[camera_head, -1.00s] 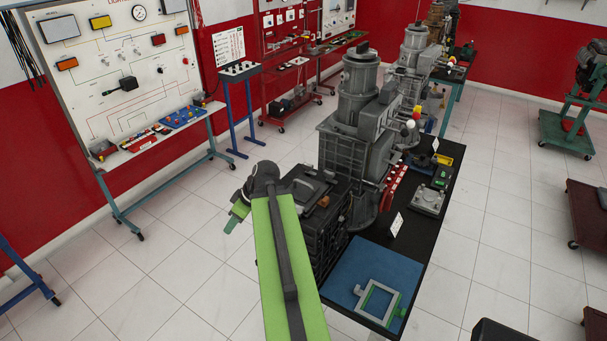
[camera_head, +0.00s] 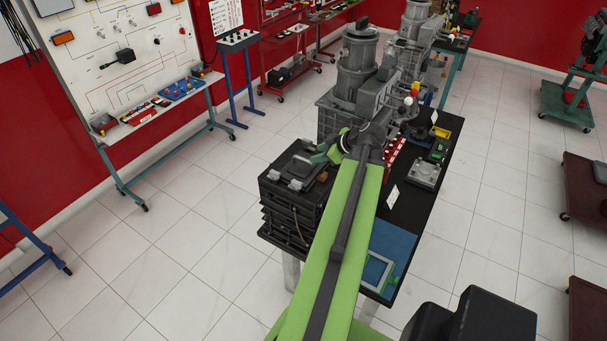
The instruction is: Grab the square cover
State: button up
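A grey square cover-like plate (camera_head: 424,173) with raised parts lies on the black table, right of my arm. A square frame (camera_head: 386,277), pale and green, lies on the blue mat near the table's front end; my arm hides its left part. I cannot tell which of these is the square cover. My gripper (camera_head: 320,157) is at the far end of my green arm, above the black crate and in front of the large grey engine unit. It is apart from both square pieces. Its fingers are small and partly hidden, so their opening is unclear.
The black table (camera_head: 408,214) carries a blue mat (camera_head: 398,243), a white card (camera_head: 393,196) and a green device (camera_head: 438,150). Stacked black crates (camera_head: 290,214) and the grey engine unit (camera_head: 357,66) stand close to my arm.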

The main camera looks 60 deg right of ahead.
aim_at(302, 160)
jog(key=b+x, duration=0.2)
jog(key=x, duration=0.3)
jog(key=shift+f, duration=0.2)
jog(key=shift+w, duration=0.15)
jog(key=b+x, duration=0.4)
jog(key=shift+w+a+f, duration=0.1)
jog(key=shift+f, duration=0.35)
jog(key=shift+w+f, duration=0.15)
jog(key=shift+w, duration=0.2)
grip_shut()
